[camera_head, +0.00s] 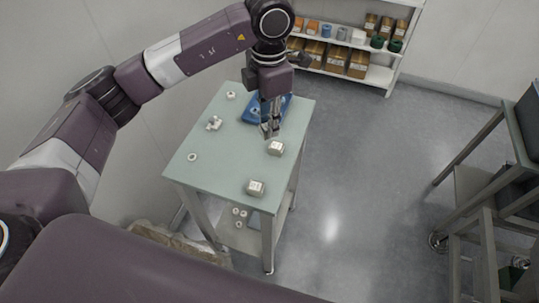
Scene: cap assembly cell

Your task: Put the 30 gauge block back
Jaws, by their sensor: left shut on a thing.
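My left gripper (269,131) points down over the right side of the pale green table (215,167), in front of the blue tray (285,104). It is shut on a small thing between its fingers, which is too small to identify. A silvery block (275,148) is just in front of the fingertips; I cannot tell whether it touches them. A second silvery block (255,188) sits nearer the front edge. No number is readable on either block, so I cannot tell which is the 30 gauge block. The gripper partly hides the tray. My right gripper is not in view.
A shelf rack (378,78) with boxes stands behind, and a dark cart (470,190) is at right. Floor between is clear.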

